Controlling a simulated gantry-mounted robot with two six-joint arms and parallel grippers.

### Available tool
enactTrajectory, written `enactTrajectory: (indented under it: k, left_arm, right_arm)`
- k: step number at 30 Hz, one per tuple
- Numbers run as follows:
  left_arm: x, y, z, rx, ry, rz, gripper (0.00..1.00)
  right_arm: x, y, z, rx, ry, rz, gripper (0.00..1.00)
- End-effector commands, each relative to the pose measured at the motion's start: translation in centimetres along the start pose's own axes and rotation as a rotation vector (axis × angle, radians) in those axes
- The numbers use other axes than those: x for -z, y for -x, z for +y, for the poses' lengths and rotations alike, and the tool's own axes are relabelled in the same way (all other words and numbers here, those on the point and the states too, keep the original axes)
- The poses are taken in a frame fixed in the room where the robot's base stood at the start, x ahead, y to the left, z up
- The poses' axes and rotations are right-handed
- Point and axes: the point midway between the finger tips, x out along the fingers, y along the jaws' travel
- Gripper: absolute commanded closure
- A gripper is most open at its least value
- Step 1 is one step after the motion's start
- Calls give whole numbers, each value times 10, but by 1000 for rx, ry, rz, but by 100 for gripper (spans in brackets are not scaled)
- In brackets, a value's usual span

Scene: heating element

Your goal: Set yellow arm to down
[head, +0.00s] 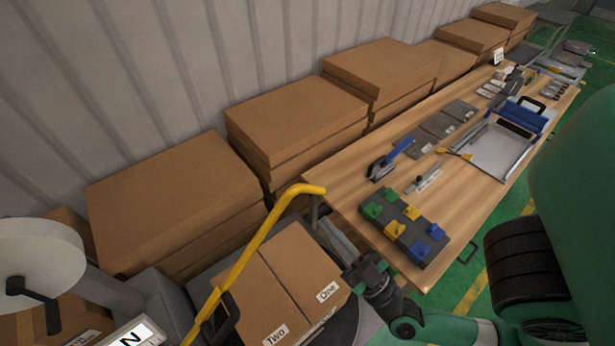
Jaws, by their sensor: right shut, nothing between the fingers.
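The yellow arm (249,254) is a long bar that rises diagonally from the bottom of the head view, past a black bracket, to a bent upper end. It passes in front of cardboard boxes, and its lower end is cut off by the frame. My right gripper (326,228) is just below and right of the bent end, shut with nothing between its fingers. I cannot tell whether it touches the yellow arm. My left gripper is not in view.
Two cardboard boxes with labels (306,265) lie beneath the yellow arm. A wooden table (350,203) with a block of coloured pieces (405,225) and tools stands to the right. Stacked boxes (178,190) line the wall. A white roll (40,252) is at the left.

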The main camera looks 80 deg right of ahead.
Motion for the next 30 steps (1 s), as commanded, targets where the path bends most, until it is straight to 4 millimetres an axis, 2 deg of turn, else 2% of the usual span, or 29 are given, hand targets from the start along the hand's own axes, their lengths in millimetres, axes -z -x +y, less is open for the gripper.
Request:
enactTrajectory:
  k: [4, 8, 11, 21, 22, 24, 30]
  left_arm:
    - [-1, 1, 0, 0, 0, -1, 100]
    - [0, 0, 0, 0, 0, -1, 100]
    - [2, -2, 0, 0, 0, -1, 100]
    - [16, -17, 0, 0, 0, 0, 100]
    - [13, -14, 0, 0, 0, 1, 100]
    - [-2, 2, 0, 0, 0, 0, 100]
    - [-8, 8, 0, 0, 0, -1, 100]
  right_arm:
    - [-1, -1, -1, 0, -1, 1, 100]
    - [0, -11, 0, -3, 0, 4, 100]
    - [0, -26, 2, -9, 3, 4, 100]
    - [3, -102, 1, -4, 1, 6, 100]
    - [-3, -102, 0, -3, 2, 4, 100]
    - [-25, -90, -2, -2, 4, 0, 100]
    - [-38, -86, -1, -2, 2, 1, 100]
